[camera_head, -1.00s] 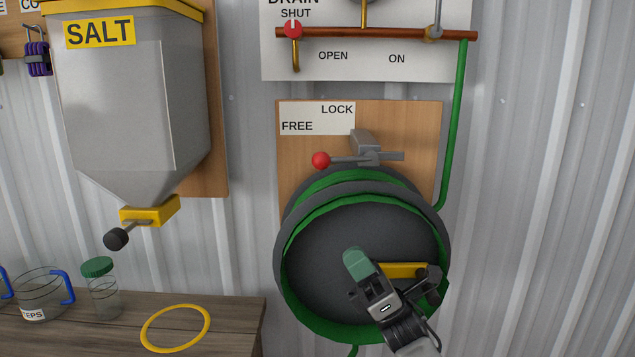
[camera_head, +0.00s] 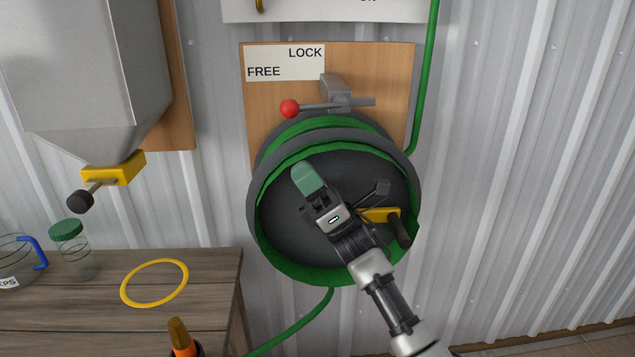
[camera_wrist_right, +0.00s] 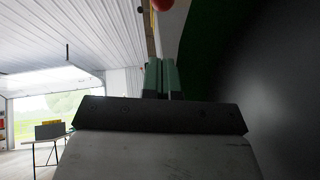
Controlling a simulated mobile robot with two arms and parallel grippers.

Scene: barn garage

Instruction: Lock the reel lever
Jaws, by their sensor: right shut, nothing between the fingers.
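The reel lever (camera_head: 318,106) is a grey bar with a red ball at its left end. It lies nearly level on a grey bracket (camera_head: 336,88) above the hose reel (camera_head: 285,225), with the ball below the FREE side of the label. The red ball (camera_wrist_right: 162,4) also shows at the top edge of the right wrist view. My right gripper (camera_head: 305,178) has green fingers, shut and empty. It is in front of the reel's dark face, below the lever and apart from it.
A FREE/LOCK label (camera_head: 285,63) is on the wooden board (camera_head: 385,65). The reel's yellow crank (camera_head: 378,215) is beside my right wrist. A workbench (camera_head: 210,275) at left holds a yellow ring (camera_head: 123,290) and a jar (camera_head: 80,262). A hopper (camera_head: 90,80) hangs above it.

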